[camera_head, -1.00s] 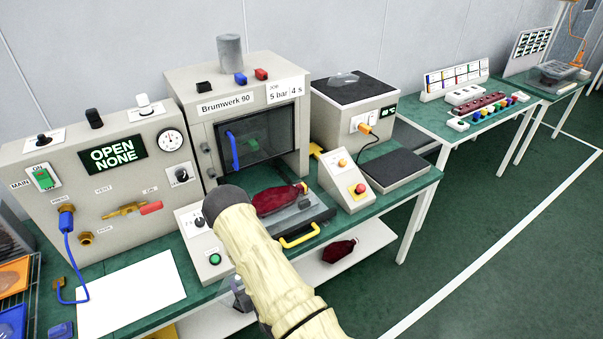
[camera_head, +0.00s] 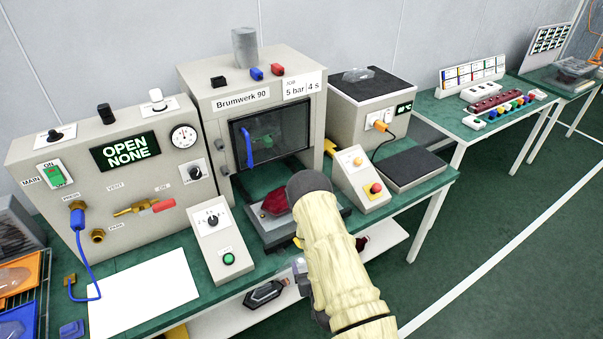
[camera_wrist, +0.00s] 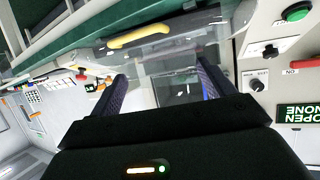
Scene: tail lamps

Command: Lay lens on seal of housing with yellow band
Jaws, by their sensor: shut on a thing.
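My gripper (camera_wrist: 163,72) is shut on a clear, see-through lens (camera_wrist: 170,52), which spans between and beyond its two fingers in the wrist view. In the head view a pale edge of the lens (camera_head: 299,265) shows beside my arm, in front of the bench; most of my gripper is hidden there. A dark red lamp part (camera_head: 274,203) lies on the press's pulled-out tray, partly behind my arm. I cannot make out its seal, and no yellow band shows on it now.
The press (camera_head: 262,120) stands behind the tray. The tray's yellow handle (camera_wrist: 138,36) shows in the wrist view. A control box (camera_head: 360,180) with a red button stands right of the tray. A dark lamp part (camera_head: 265,293) lies on the lower shelf. White paper (camera_head: 145,297) lies at left.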

